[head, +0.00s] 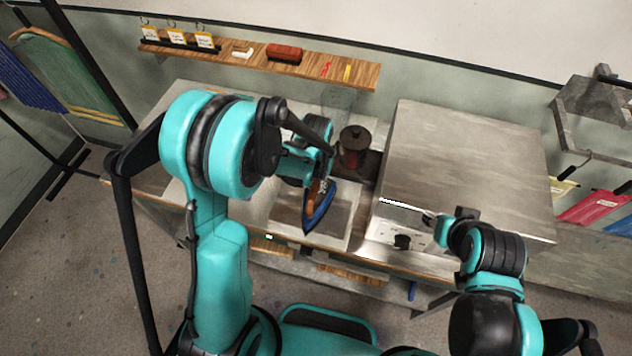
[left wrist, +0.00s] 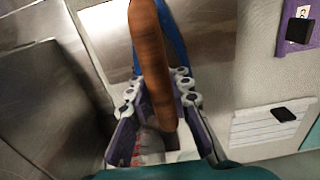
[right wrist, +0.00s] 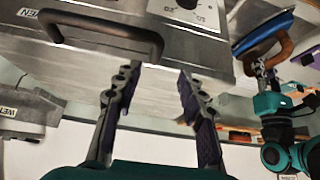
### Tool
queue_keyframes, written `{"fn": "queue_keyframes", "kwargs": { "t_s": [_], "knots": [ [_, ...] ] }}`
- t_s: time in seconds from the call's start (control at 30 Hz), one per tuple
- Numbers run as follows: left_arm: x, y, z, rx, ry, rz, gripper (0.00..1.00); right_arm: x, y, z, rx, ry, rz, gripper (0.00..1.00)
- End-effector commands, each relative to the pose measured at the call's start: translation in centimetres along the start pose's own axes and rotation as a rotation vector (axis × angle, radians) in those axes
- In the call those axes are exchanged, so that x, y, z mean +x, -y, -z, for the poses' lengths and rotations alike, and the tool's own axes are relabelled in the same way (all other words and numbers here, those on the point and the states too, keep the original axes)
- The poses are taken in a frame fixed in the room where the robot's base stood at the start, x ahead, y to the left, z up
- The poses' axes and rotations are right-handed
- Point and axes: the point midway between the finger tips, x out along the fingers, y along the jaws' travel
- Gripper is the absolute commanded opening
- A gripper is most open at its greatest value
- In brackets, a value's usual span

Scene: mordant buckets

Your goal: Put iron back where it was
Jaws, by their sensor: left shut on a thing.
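The iron has a blue body (head: 319,208) and a brown handle. In the head view it hangs tilted, nose down, over a light-rimmed metal tray or recess (head: 345,240) on the worktop; I cannot tell whether its tip touches. My left gripper (head: 312,182) is shut on the handle. The left wrist view shows the brown handle (left wrist: 150,60) between the fingers (left wrist: 160,98). In the right wrist view the iron (right wrist: 265,30) shows at the upper right. My right gripper (right wrist: 157,75) is open and empty by the front of the large metal box.
The large metal box (head: 465,160), with a front knob (head: 402,242) and dark handle (right wrist: 110,28), stands right of the tray. A dark red lidded jar (head: 353,150) stands behind the iron. A wooden shelf (head: 330,77) with small items runs along the wall. Coloured cloths hang at both sides.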

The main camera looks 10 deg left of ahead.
Motion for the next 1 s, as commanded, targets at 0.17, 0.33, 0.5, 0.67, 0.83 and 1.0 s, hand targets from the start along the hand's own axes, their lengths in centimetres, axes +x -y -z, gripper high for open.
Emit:
{"fn": "queue_keyframes", "kwargs": {
  "t_s": [0.17,0.33,0.5,0.67,0.83,1.0],
  "knots": [
    [0.0,0.0,0.0,0.0,0.0,0.0,0.0,0.0,0.0,0.0,0.0,0.0,0.0,0.4],
    [0.2,0.0,0.0,0.0,0.0,0.0,0.0,0.2,0.0,-0.1,0.0,0.0,0.0,0.4],
    [0.3,0.0,0.0,0.0,0.0,0.0,0.4,0.2,0.0,-0.1,0.0,0.0,0.0,0.4],
    [0.3,0.0,0.0,0.0,0.0,0.0,0.4,0.2,0.0,-0.1,0.0,0.0,0.0,0.4],
    [0.1,0.0,0.0,0.0,0.0,0.0,0.4,0.0,0.0,0.0,0.0,0.0,0.0,0.4],
    [-2.1,0.0,0.0,0.0,0.0,0.0,0.4,-0.4,0.0,0.3,0.0,0.0,0.0,0.4]
  ]
}}
